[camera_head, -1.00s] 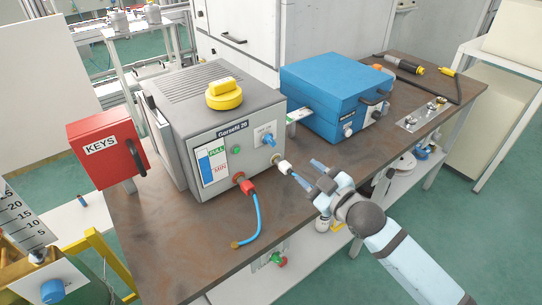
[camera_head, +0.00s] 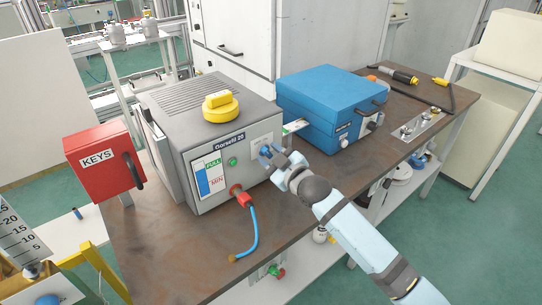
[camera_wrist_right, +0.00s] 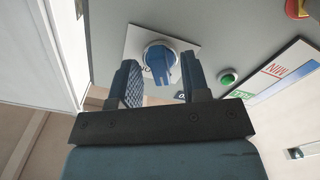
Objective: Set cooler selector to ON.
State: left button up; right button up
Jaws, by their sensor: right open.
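The cooler (camera_head: 165,130) is a grey box with a front panel. Its selector (camera_wrist_right: 158,60) is a blue knob on a white plate, seen in the right wrist view. My right gripper (camera_head: 268,153) is in front of that panel in the head view and hides the knob there. In the right wrist view the right gripper (camera_wrist_right: 162,80) is open, with one finger on each side of the knob. Both fingers look apart from the knob. The knob's exact setting is hard to read. My left gripper is not in view.
A green button (camera_wrist_right: 228,78) is near the selector. A blue case (camera_head: 330,95) stands right of the cooler, and a red KEYS box (camera_head: 100,160) left.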

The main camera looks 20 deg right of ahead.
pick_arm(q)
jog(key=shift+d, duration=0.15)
pick_arm(e)
jog(key=shift+c, duration=0.9)
grip_shut()
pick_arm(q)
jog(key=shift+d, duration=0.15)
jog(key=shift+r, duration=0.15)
